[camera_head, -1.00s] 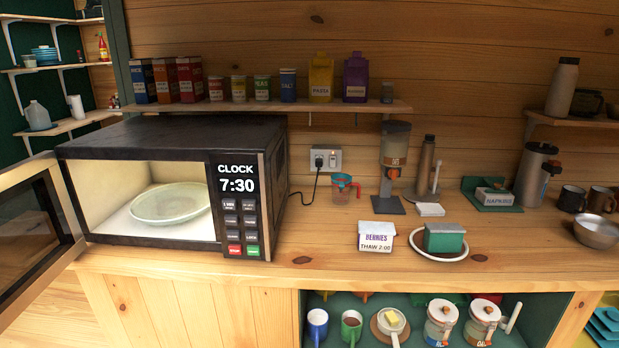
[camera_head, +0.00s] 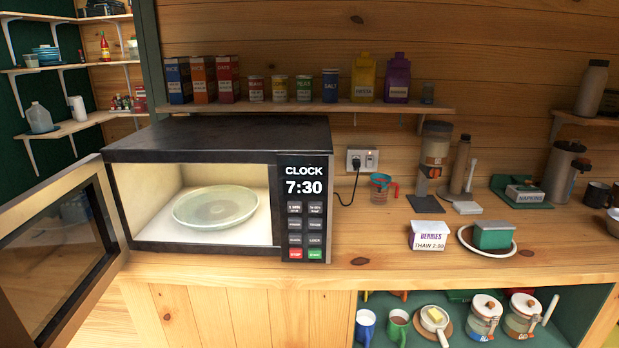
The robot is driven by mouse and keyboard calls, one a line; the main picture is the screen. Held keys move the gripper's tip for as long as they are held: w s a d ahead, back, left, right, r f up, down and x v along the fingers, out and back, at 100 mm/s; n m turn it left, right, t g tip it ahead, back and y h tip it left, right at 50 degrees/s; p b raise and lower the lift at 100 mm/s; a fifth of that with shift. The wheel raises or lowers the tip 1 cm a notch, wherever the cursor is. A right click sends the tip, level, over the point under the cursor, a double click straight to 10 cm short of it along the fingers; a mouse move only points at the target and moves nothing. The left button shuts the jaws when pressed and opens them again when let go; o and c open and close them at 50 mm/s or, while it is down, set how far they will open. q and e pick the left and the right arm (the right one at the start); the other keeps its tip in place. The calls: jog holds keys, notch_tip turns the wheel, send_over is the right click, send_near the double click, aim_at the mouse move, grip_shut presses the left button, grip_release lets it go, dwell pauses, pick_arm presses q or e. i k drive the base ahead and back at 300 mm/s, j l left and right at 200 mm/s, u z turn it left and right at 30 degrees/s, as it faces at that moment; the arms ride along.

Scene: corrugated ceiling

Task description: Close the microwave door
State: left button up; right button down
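The microwave (camera_head: 220,140) stands at the left end of the wooden counter, black on top, with a clock reading 7:30 and a button panel on its right. Its door (camera_head: 62,255) is hinged on the left and stands wide open, swung out toward me past the counter's front edge. The lit inside holds a pale round plate (camera_head: 215,207) and nothing else that I can see. Neither of my grippers shows in the head view.
A berries box (camera_head: 429,236) and a green block on a white plate (camera_head: 487,239) sit right of the microwave. A power cord runs to the wall outlet (camera_head: 362,159). A shelf (camera_head: 300,107) with boxes and jars hangs above. Mugs (camera_head: 397,327) stand in the cubby below.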

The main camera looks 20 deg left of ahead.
aim_at(63, 242)
jog(key=k+j, duration=0.1)
jog(key=j, duration=1.2)
jog(key=k+j, duration=0.15)
jog(key=j, duration=1.95)
